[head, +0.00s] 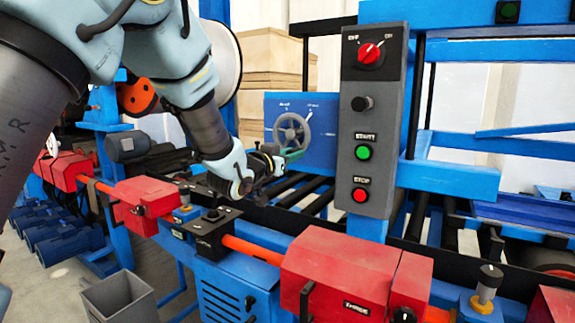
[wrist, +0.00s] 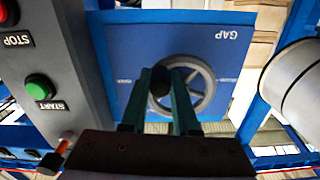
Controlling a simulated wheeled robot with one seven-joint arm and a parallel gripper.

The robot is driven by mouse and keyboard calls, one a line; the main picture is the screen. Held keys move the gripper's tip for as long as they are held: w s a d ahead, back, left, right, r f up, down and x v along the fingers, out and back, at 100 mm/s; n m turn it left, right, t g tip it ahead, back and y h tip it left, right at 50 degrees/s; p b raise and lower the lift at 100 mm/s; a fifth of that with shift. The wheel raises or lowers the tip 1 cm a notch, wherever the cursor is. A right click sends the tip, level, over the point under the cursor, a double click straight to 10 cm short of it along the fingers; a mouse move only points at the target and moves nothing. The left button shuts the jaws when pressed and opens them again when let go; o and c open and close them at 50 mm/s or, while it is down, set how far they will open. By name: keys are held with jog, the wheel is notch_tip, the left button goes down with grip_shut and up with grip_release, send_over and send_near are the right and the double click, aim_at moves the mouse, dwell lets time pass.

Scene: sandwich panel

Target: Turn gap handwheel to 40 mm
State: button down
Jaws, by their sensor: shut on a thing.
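The grey spoked gap handwheel (head: 281,129) is on a blue panel (head: 326,130), left of the grey control box. My gripper (head: 293,154) reaches the wheel's lower right rim from the front. In the wrist view, the handwheel (wrist: 208,90) shows beyond the green fingers, on the blue panel (wrist: 150,45) marked GAP. My gripper (wrist: 160,85) is shut on the wheel's dark crank knob (wrist: 160,80), which sits at the rim. Small white marks stand around the wheel; their values are too small to read.
The grey control box (head: 371,120) stands close right of the wheel, with a red rotary switch (head: 370,53), a green START button (head: 363,152) and a red STOP button (head: 360,195). Red housings (head: 340,270) and black rollers (head: 318,195) lie below. A white roll (wrist: 295,85) shows in the wrist view.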

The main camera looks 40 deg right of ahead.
jog(key=n, duration=0.2)
jog(key=s+r+n+b, duration=0.1)
jog(key=shift+d+r+n, duration=0.1)
jog(key=shift+n, duration=0.3)
jog(key=n, duration=0.1)
jog(key=r+n+b, duration=0.1)
jog(key=n, duration=0.1)
jog(key=shift+s+d+r+n, duration=0.1)
jog(key=shift+s+r+n, duration=0.2)
jog(key=shift+s, duration=0.1)
jog(key=r+n, duration=0.1)
jog(key=n, duration=0.1)
jog(key=shift+r+n, duration=0.15)
jog(key=shift+n, duration=0.15)
jog(key=shift+r+n+p, duration=0.2)
jog(key=shift+r+n, duration=0.15)
jog(key=shift+n, duration=0.35)
jog(key=shift+r+n+p, duration=0.2)
jog(key=shift+r+n, duration=0.1)
jog(key=shift+n, duration=0.4)
jog(key=shift+r, duration=0.1)
jog(key=c, duration=0.7)
grip_release()
jog(key=b, duration=0.3)
send_near(306, 132)
jog(key=v, duration=0.5)
jog(key=shift+r, duration=0.1)
